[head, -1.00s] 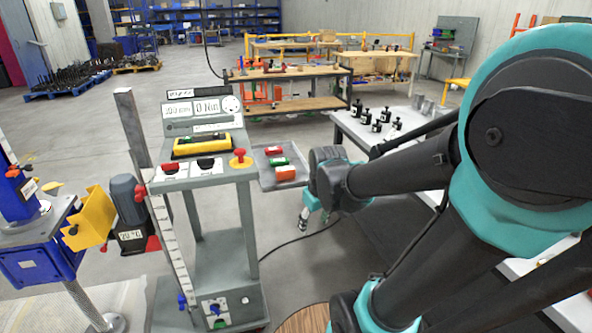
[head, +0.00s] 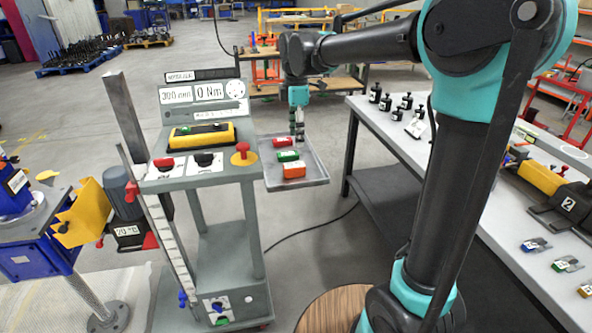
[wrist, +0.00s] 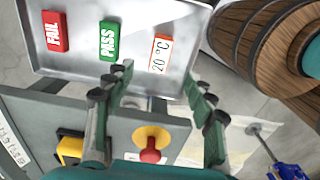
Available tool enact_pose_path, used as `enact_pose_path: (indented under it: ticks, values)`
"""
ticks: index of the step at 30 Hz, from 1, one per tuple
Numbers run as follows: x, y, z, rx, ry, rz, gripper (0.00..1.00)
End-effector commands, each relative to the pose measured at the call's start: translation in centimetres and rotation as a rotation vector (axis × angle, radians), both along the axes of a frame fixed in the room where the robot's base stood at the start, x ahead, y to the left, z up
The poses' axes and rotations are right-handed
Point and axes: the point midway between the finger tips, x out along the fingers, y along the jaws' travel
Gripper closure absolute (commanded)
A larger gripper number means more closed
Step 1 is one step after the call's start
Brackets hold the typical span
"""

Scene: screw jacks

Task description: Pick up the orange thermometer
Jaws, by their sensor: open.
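The orange thermometer (head: 294,170) is a small orange block in the metal side tray (head: 318,180), nearest the front of the three blocks there. In the wrist view its white face (wrist: 160,53) reads "20 °C". My gripper (head: 298,136) points down over the back part of the tray, beyond the thermometer in the head view. In the wrist view its fingers (wrist: 160,82) are apart with nothing between them. The thermometer lies just ahead of the fingertips, nearer the right finger, and looks untouched.
A green PASS block (wrist: 110,41) and a red FAIL block (wrist: 54,31) lie beside the thermometer. The grey test stand (head: 200,172) adjoins the tray, with a yellow-and-red knob (wrist: 151,143) close to the fingers. A white table (head: 395,135) with black weights stands to the right.

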Motion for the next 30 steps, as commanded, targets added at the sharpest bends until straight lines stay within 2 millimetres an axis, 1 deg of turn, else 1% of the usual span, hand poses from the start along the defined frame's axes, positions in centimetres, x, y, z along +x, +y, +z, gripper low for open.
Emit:
enact_pose_path:
  ticks: [1, 3, 6, 9, 17, 22, 24, 27, 30]
  values:
    - [0.0, 0.0, -1.1, 0.000, 0.000, 0.000, 0.45]
    - [0.0, 0.0, -2.5, 0.000, 0.000, -0.001, 0.45]
    - [0.0, 0.0, -4.2, 0.000, 0.000, -0.001, 0.45]
    - [0.0, 0.0, -5.5, 0.000, -0.001, -0.001, 0.45]
    - [-0.1, 0.3, -7.1, 0.000, -0.001, -0.001, 0.45]
    - [-0.5, 1.2, -9.5, 0.000, -0.001, -0.001, 0.45]
    - [-0.5, 1.1, -10.4, 0.000, -0.001, -0.002, 0.45]
    - [-0.5, 1.1, -11.3, 0.000, -0.001, -0.003, 0.45]
    - [-0.5, 1.1, -11.6, 0.000, -0.001, -0.003, 0.45]
